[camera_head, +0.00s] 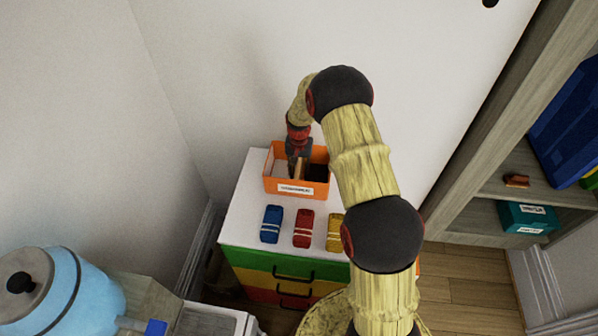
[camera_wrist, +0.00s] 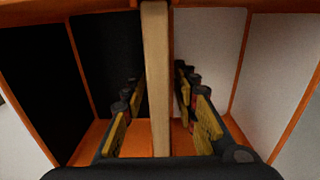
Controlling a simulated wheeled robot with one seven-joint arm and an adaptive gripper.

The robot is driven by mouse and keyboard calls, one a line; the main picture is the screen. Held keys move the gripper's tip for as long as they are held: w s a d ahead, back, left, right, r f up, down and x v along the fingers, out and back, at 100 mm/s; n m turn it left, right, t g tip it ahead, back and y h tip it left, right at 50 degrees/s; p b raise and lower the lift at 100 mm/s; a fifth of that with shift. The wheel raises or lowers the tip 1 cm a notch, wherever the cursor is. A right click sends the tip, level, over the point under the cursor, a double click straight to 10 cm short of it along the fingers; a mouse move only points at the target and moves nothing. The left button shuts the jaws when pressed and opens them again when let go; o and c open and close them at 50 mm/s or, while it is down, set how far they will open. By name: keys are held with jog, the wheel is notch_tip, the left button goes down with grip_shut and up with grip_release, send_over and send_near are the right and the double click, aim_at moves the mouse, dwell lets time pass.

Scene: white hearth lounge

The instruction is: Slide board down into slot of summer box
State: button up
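The orange box (camera_head: 288,187) stands on the white top of a small drawer unit and has a white label on its front, too small to read surely. A pale wooden board (camera_head: 299,169) stands in the box. In the wrist view the board (camera_wrist: 156,80) is upright between a black side and a white side of the orange-edged interior. My gripper (camera_wrist: 158,80) points down into the box with one finger on each side of the board. A narrow gap shows between each finger and the board, so it looks open. The board's lower end is hidden.
Blue (camera_head: 271,224), red (camera_head: 303,229) and yellow (camera_head: 335,232) banded bundles lie in front of the box on the drawer unit (camera_head: 240,215). A wall is close behind. Shelves (camera_head: 530,190) stand at right, and a blue rounded container (camera_head: 70,290) is at lower left.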

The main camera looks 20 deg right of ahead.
jog(key=shift+o, duration=0.3)
notch_tip(320, 180, up, 12)
jog(key=shift+n, duration=0.3)
jog(key=s+a+r+n+t+b, duration=0.2)
jog(key=s+a+r, duration=0.2)
jog(key=s, duration=0.7)
jog(key=s+a+r+n+t+b, duration=0.1)
jog(key=s+a+r, duration=0.3)
jog(key=s+r, duration=0.5)
jog(key=s+a+r+n+t+b, duration=0.2)
jog(key=s+a+r+n+b, duration=0.1)
jog(key=s, duration=1.2)
jog(key=shift+a+r+t+b, duration=0.3)
jog(key=shift+a+r+b, duration=0.55)
jog(key=shift+r, duration=1)
